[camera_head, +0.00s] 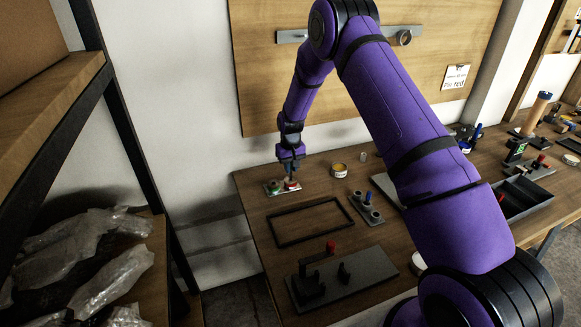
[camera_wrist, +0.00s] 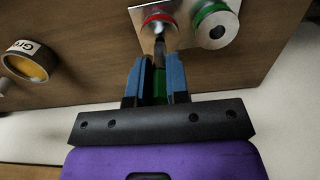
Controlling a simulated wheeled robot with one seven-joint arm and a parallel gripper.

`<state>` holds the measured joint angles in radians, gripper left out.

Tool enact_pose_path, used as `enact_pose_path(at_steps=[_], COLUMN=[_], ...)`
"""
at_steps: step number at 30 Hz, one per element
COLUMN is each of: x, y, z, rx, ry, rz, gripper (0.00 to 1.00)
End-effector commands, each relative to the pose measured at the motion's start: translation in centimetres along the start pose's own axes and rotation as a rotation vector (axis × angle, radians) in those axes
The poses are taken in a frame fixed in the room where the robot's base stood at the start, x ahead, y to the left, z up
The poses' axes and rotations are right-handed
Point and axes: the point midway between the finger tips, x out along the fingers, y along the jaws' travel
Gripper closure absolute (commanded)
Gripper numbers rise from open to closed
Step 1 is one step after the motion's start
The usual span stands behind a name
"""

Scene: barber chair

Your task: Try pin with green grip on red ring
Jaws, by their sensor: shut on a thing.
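My gripper (camera_wrist: 160,82) is shut on the pin with green grip (camera_wrist: 159,88). The green grip shows between the two blue fingers, and the pin's grey tip points at the red ring (camera_wrist: 159,20). The tip overlaps the ring's near edge in the wrist view; whether it is inside the hole I cannot tell.
A yellow labelled tin (camera_head: 339,170) stands right of the plate; it also shows in the wrist view (camera_wrist: 27,63). An empty black frame (camera_head: 309,222), a grey block with a blue pin (camera_head: 367,207) and a fixture with a red knob (camera_head: 330,248) lie nearer on the table.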

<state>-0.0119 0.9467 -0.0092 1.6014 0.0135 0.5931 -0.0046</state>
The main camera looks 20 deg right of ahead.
Motion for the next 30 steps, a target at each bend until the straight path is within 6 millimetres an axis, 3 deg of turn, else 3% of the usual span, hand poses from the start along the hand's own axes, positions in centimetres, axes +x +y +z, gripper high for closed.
enact_pose_path(at_steps=[30], x=[0.69], y=[0.0], z=[0.0], rx=[0.0], ry=[0.0], rz=[0.0], gripper=[1.0])
